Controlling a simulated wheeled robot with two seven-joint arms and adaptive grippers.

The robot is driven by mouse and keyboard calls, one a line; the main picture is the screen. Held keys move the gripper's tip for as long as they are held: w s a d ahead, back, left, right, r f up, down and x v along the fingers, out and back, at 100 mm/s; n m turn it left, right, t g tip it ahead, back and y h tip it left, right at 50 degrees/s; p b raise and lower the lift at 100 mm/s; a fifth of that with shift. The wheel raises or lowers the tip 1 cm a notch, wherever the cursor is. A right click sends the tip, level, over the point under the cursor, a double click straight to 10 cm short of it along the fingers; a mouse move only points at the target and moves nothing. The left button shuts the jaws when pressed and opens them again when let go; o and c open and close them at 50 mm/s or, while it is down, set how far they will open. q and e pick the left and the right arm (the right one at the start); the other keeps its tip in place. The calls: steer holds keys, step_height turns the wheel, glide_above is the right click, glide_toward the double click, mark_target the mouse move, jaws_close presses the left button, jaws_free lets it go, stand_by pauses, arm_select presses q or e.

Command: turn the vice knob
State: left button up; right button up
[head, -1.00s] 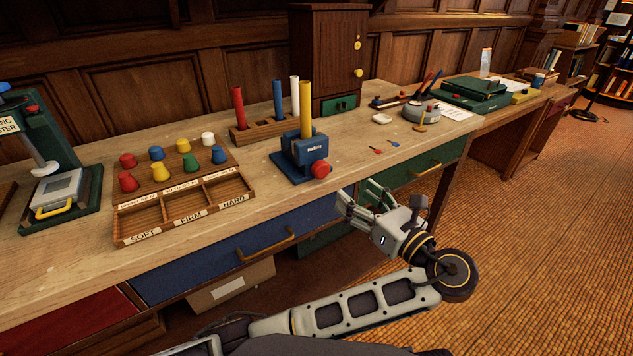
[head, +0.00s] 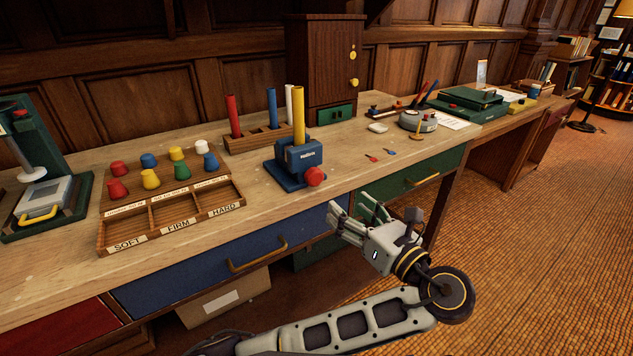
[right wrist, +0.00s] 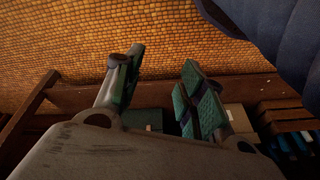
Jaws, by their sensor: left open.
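The blue vice (head: 296,160) stands near the front edge of the wooden bench, with a yellow rod (head: 298,112) upright in it. Its round red knob (head: 315,176) faces the front right. My left gripper (head: 350,211) is open and empty, in front of the bench edge, below and to the right of the knob and apart from it. My right gripper (right wrist: 160,75) shows only in the right wrist view. Its fingers stand apart with nothing between them, and neither vice nor knob shows there.
A wooden tray (head: 247,205) with coloured pegs behind it lies left of the vice. A rack (head: 240,142) with red, blue and white rods stands behind. Two small darts (head: 371,158) lie to the right. Drawers with yellow handles (head: 258,254) front the bench.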

mark_target(317, 181)
arm_select(q)
steer(key=b+x, duration=0.2)
steer(key=x, duration=0.6)
steer(key=shift+w+a+b, duration=0.15)
steer(key=shift+w+b, duration=0.05)
steer(key=shift+b, duration=0.1)
steer(key=shift+x, duration=0.85)
steer(key=shift+b+x, duration=0.6)
steer(key=shift+x, duration=0.55)
steer(key=shift+w+a, duration=0.15)
steer(key=shift+w, duration=0.1)
arm_select(e)
steer(key=a+f, duration=0.1)
steer(key=a+f+t+y, duration=0.1)
steer(key=f, duration=0.1)
steer(key=shift+w, duration=0.35)
steer(key=shift+s, duration=0.1)
